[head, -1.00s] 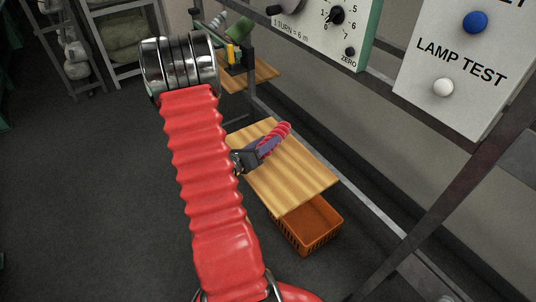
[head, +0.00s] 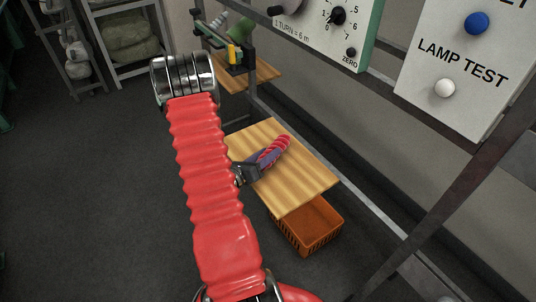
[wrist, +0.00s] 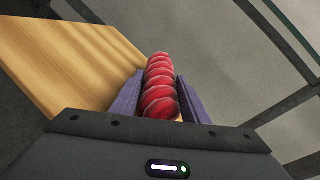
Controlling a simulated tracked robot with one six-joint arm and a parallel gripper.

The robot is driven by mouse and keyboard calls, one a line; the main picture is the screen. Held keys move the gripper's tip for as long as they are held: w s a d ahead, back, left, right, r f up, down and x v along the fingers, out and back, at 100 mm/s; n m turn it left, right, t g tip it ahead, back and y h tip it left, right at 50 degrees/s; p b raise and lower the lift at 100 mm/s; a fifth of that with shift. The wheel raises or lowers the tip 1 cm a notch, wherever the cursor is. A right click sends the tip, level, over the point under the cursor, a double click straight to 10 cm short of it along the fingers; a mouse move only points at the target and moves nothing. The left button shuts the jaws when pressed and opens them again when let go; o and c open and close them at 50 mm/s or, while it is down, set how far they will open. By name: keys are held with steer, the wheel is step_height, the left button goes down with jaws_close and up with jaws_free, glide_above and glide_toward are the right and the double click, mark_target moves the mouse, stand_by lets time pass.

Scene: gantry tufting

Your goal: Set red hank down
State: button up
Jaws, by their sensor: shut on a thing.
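The red hank (head: 274,150) is a twisted red bundle. My gripper (head: 263,162) is shut on it, with the purple jaws on either side. In the wrist view the hank (wrist: 160,88) stands out lengthwise between the two jaws (wrist: 160,100). In the head view the hank is over the wooden shelf board (head: 300,185); I cannot tell whether it touches the board. In the wrist view the board (wrist: 60,55) lies to the left of the hank. My red arm hides part of the board's left side.
An orange crate (head: 308,228) stands on the floor under the board. A second wooden board (head: 262,72) with a yellow and green device is behind. A control panel (head: 455,75) and a slanted dark post (head: 450,185) are on the right. The board's front part is clear.

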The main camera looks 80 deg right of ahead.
steer(key=shift+f, duration=0.6)
steer(key=o, duration=1.1)
steer(key=shift+v, duration=6)
